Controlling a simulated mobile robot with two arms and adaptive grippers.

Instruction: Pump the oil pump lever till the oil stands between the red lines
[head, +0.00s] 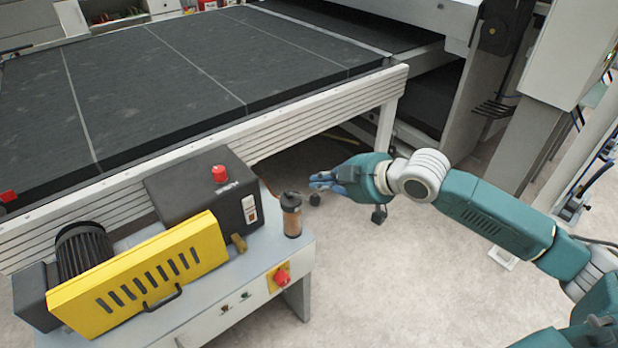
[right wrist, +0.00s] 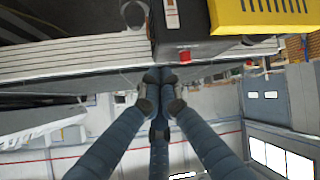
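The oil pump's reservoir (head: 291,218) is a small upright cylinder with a dark cap and brownish contents, at the right end of the machine top in the head view. The oil level and red lines are too small to make out. A dark round knob (head: 314,199), which looks like the lever's end, sits just right of the cap. My right gripper (head: 316,182) is just above the knob and looks apart from it. In the right wrist view its blue-grey fingers (right wrist: 159,77) come together at the tips with nothing visible between them. My left gripper is out of view.
The grey machine top (head: 215,292) carries a black box with a red button (head: 219,173), a yellow slotted guard (head: 140,275) and a red knob (head: 282,277) on its edge. A dark conveyor bed (head: 190,80) lies behind. Open floor (head: 400,270) is at right.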

